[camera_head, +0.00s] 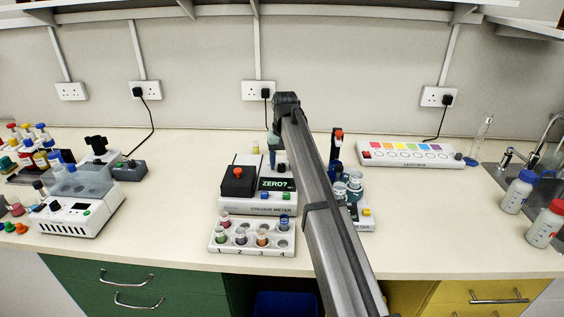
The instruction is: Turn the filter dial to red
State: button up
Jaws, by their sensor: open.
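The colour meter (232,202) stands at the middle of the bench, its display (276,184) reading "ZERO?". A black block with an orange-red knob (238,172) sits on its left part. I cannot make out a filter dial for certain; my arm covers the meter's right side. My gripper (273,158) hangs below the dark wrist, over the back of the meter. It is small and partly hidden behind my arm, its jaws open with nothing seen between them. I cannot tell whether it touches anything.
A white box with coloured squares (375,157) is at the back right. Bottles (518,192) stand far right. A grey-white device (75,218) stands left. Bench between it and the meter is clear.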

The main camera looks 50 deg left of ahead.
aim_at(284, 165)
notch_tip(284, 165, up, 14)
jog(key=shift+w+d, duration=0.15)
jog(key=shift+w, duration=0.1)
dwell(0.3)
jog(key=shift+f, duration=0.1)
dwell(0.4)
